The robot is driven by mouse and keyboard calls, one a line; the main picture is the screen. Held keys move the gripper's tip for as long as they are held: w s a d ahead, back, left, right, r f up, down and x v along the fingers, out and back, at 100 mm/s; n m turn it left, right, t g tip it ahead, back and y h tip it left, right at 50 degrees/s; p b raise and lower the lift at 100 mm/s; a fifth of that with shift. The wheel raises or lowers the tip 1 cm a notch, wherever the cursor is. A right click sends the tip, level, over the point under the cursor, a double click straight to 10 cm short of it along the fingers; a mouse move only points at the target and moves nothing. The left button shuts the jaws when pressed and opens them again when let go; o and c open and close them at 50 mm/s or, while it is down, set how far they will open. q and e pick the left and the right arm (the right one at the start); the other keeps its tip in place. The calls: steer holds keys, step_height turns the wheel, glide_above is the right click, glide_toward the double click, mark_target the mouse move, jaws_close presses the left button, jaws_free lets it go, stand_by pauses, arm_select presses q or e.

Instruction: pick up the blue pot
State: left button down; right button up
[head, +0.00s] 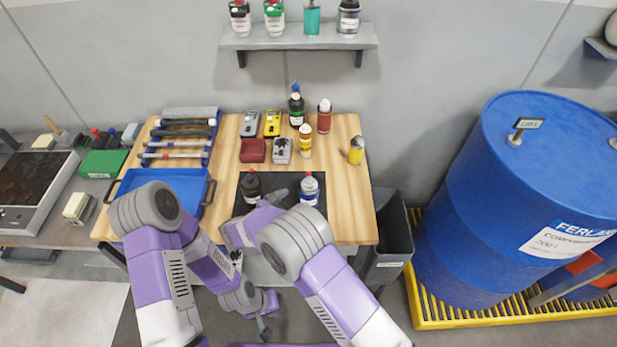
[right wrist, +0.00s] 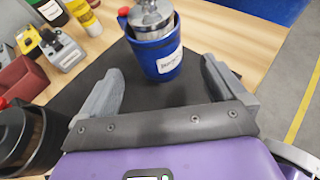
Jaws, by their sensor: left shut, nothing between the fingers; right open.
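The blue pot (head: 309,191) stands upright on a black mat (head: 322,206) at the front of the wooden table. In the right wrist view the blue pot (right wrist: 160,58) has a silver top, a white label and a red part at its left. My right gripper (head: 284,197) is at the mat, just left of the pot. Its fingers (right wrist: 160,85) are open, with the pot ahead of the gap, apart from both fingers. My left gripper (head: 265,328) is low in front of the table, shut and empty.
A black pot (head: 250,187) with a red top stands left of my right gripper, and close by in the right wrist view (right wrist: 32,140). Bottles, yellow and grey meters (head: 272,123) and a red box (head: 253,150) stand behind. A blue tray (head: 160,180) is left; a large blue drum (head: 500,200) right.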

mark_target(302, 200)
steer(key=shift+x, duration=1.1)
steer(key=shift+w+d+f, duration=0.1)
steer(key=shift+w+d, duration=0.3)
steer(key=shift+d, duration=0.15)
steer(key=x, duration=0.4)
steer(key=shift+w, duration=0.2)
steer(key=shift+a, duration=0.1)
steer(key=shift+c, duration=0.3)
steer(key=c, duration=1.1)
steer(key=shift+o, duration=0.2)
